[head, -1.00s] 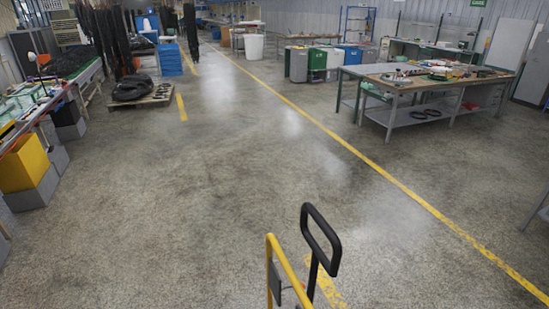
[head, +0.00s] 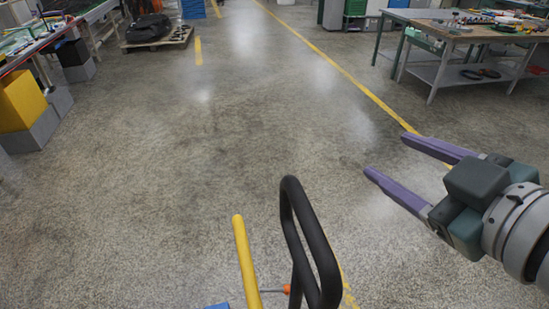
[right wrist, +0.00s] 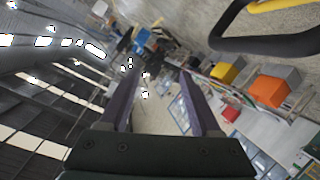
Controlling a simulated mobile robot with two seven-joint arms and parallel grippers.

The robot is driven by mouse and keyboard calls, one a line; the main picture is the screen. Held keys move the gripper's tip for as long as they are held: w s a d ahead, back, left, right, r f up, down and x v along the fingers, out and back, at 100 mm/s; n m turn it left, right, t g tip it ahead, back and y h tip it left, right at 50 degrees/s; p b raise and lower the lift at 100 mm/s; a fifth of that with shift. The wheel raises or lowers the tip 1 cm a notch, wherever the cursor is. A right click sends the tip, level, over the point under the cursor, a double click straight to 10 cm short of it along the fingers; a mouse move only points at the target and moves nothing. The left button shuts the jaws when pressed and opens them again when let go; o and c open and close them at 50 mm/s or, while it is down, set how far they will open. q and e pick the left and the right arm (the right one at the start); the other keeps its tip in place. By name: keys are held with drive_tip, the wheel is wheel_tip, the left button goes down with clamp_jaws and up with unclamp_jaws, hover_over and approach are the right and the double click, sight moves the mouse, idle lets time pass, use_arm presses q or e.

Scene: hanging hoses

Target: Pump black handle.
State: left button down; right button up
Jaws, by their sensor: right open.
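The black handle (head: 291,222) is a looped bar standing at the bottom middle of the head view, beside a yellow bar (head: 245,262). Its lower end is cut off by the frame. The handle also shows at the top right of the right wrist view (right wrist: 262,45), with a piece of the yellow bar (right wrist: 272,5). My right gripper (head: 385,155) is open and empty, to the right of the handle and apart from it. Its two purple fingers point left in the head view. My left gripper is not in view.
Workbenches with yellow and grey bins (head: 20,100) stand at the left. A table (head: 455,55) with loose items stands at the upper right. A pallet (head: 158,38) with a black bundle lies at the upper left. The floor between them is clear.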

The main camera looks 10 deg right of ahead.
sight(308, 220)
drive_tip(key=s+a+f+n+t+y+b, duration=0.1)
drive_tip(key=a+f+n+y+b, duration=0.1)
drive_tip(key=f+n+y+b, duration=0.75)
drive_tip(key=s+a+f+n+t+y+b, duration=0.15)
drive_tip(key=f+n+y+b, duration=0.45)
drive_tip(key=b, duration=0.6)
drive_tip(key=shift+m+h, duration=0.75)
drive_tip(key=p+x, duration=0.1)
drive_tip(key=x, duration=0.3)
drive_tip(key=p+x, duration=0.1)
drive_tip(key=x, duration=0.2)
drive_tip(key=shift+w+a, duration=0.3)
drive_tip(key=shift+a, duration=0.05)
drive_tip(key=shift+w+a+r, duration=0.1)
drive_tip(key=shift+w+a, duration=0.25)
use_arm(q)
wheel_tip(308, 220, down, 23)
use_arm(e)
clamp_jaws()
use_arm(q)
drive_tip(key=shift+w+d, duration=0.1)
